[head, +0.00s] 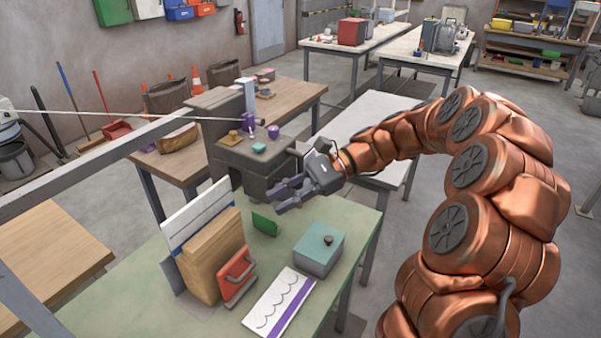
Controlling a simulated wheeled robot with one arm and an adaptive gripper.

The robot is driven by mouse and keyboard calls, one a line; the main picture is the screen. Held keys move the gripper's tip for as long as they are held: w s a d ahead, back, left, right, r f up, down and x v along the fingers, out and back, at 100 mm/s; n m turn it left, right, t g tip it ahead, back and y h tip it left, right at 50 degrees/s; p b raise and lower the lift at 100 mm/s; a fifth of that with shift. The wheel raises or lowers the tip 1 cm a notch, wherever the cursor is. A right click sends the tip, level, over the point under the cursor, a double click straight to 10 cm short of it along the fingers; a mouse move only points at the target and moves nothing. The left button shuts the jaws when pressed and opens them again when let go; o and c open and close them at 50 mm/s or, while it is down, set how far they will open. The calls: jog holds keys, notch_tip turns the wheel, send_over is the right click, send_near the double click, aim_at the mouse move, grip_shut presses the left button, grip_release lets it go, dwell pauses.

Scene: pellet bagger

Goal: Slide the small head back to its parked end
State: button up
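The grey bagger machine (243,168) stands at the far end of the green table (355,215). On its top are a small purple block (248,131) beside an upright light plate, a purple knob (273,131), a teal pad (259,148) and a tan piece (231,138). I cannot tell for sure which part is the small head. My gripper (281,198) hangs in front of the machine's right side, above the green table, its two fingers apart and nothing seen between them. It is clear of the small top parts.
A teal-topped box (319,248), a small green plate (265,224), a wooden block (211,254) with a red handled piece (237,276), and a white chart (279,302) are on the green table. A grey rail (95,160) crosses at left. A wooden bench (289,96) stands behind.

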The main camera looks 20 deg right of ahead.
aim_at(300, 171)
jog(key=w+d+f+m+t+y, duration=0.1)
jog(key=w+d+m+t+y, duration=0.15)
jog(key=w+d+m, duration=0.35)
jog(key=w+d+f+m+t+y, duration=0.15)
jog(key=w+d+t, duration=0.25)
jog(key=d, duration=0.4)
jog(key=shift+g+h, duration=0.25)
jog(key=shift+h, duration=0.25)
jog(key=shift+p+x, duration=0.8)
jog(key=shift+x, duration=2.45)
jog(key=shift+s+f, duration=0.15)
jog(key=shift+f, duration=0.05)
jog(key=shift+c, duration=0.3)
grip_shut()
